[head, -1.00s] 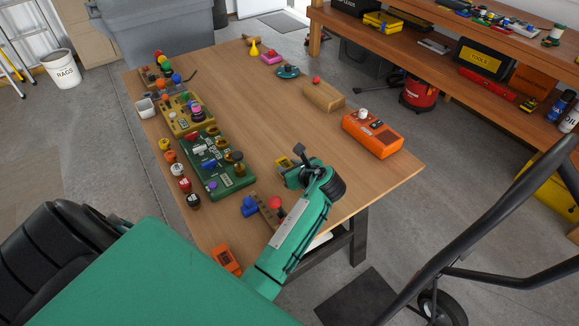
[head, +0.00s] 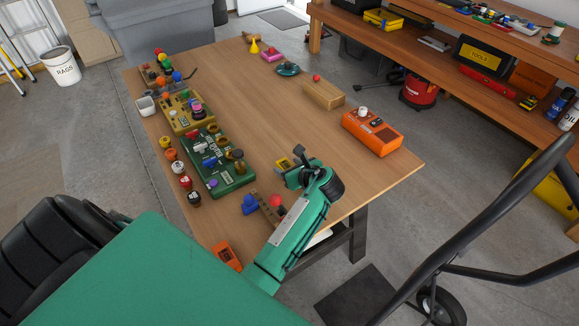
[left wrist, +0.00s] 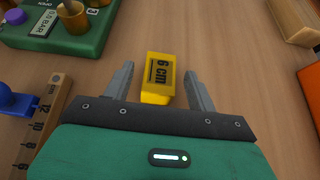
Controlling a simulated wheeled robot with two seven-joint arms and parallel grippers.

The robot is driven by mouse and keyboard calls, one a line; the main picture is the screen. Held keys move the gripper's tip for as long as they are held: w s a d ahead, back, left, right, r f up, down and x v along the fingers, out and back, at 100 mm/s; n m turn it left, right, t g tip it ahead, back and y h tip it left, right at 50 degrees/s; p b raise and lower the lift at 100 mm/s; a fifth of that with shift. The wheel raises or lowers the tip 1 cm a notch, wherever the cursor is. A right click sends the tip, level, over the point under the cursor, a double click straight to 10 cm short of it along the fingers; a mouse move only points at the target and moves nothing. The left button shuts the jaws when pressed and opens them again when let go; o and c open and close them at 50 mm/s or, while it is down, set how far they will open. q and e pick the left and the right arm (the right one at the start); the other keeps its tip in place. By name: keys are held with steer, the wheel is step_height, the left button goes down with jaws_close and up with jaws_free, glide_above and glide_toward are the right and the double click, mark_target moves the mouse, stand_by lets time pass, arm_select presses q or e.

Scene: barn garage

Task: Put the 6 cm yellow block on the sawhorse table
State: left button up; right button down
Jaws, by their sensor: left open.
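A yellow block marked "6 cm" (left wrist: 158,78) is on the wooden table (head: 360,195), between the two fingers of my left gripper (left wrist: 158,72). The fingers are open, with a gap to the block on each side. In the head view the yellow block (head: 283,163) shows only in part beside my left gripper (head: 296,163), low over the table's near right part. The gripper hides the rest of it. My right gripper is not in view. I cannot tell from these frames whether this table is the sawhorse table.
A green panel with knobs (head: 218,170) stands left of the gripper. A wooden scale piece with a blue knob (head: 250,205) is close by on the near side. An orange box (head: 372,133) and a wooden block (head: 323,95) stand beyond. The table's middle is clear.

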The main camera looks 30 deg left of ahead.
arm_select(q)
steer(key=shift+r+b, duration=0.2)
steer(key=shift+b, duration=0.2)
steer(key=p+v, duration=1.1)
steer(key=v, duration=0.1)
steer(key=shift+r, duration=0.35)
